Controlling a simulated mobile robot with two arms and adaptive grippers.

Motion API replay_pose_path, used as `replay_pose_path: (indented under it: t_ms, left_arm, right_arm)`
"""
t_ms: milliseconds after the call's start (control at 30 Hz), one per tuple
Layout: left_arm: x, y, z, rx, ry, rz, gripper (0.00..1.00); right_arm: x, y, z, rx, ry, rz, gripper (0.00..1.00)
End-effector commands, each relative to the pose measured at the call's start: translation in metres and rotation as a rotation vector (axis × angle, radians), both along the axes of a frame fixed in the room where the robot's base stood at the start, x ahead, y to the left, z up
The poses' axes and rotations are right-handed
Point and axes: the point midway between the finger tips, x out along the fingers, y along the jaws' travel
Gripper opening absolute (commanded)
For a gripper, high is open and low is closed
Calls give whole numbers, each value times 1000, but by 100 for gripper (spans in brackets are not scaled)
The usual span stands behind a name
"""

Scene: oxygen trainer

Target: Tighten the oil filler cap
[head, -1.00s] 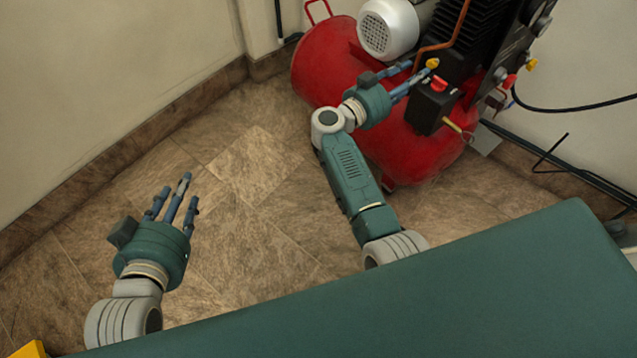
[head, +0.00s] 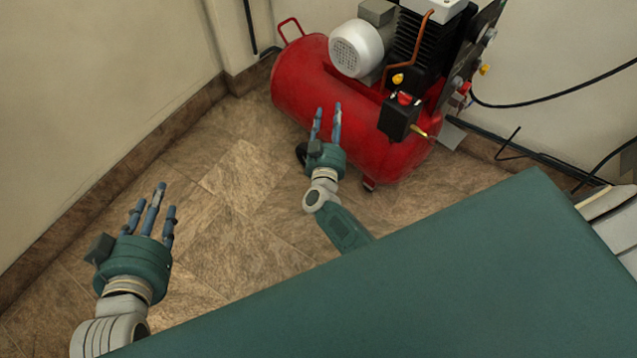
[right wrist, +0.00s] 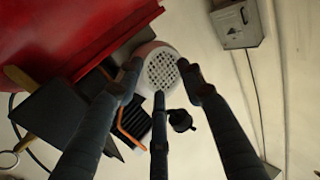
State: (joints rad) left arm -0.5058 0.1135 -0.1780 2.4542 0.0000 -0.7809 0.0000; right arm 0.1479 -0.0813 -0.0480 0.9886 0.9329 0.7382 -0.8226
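A red air compressor (head: 315,85) stands on the floor at the upper right in the head view. A small yellow cap (head: 397,78) sits on it above a black box with a red knob (head: 404,98). Another yellow part (head: 484,69) is at its right side. I cannot tell for certain which is the oil filler cap. My right gripper (head: 327,115) is open and empty in front of the red tank, left of and below the yellow cap. In the right wrist view its fingers (right wrist: 160,85) are spread before the white motor grille (right wrist: 161,72). My left gripper (head: 154,205) is open and empty over the floor.
The wall (head: 100,110) runs along the left. A black cable (head: 550,103) hangs at the right. The tiled floor (head: 235,230) between the grippers is clear. A grey box (right wrist: 237,25) is on the wall in the right wrist view.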

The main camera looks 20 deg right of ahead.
Motion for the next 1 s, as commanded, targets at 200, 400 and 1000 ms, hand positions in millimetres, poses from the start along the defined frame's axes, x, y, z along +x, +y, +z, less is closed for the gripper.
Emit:
replay_pose_path:
  t_ms: [200,400,1000]
  left_arm:
    - [0,0,27,0,0,0,38]
    - [0,0,45,0,0,0,38]
    - [0,0,83,0,0,0,38]
  right_arm:
    - [-16,27,-26,0,104,133,38]
    - [-37,49,-54,10,204,238,38]
    - [-114,89,-124,53,472,436,38]
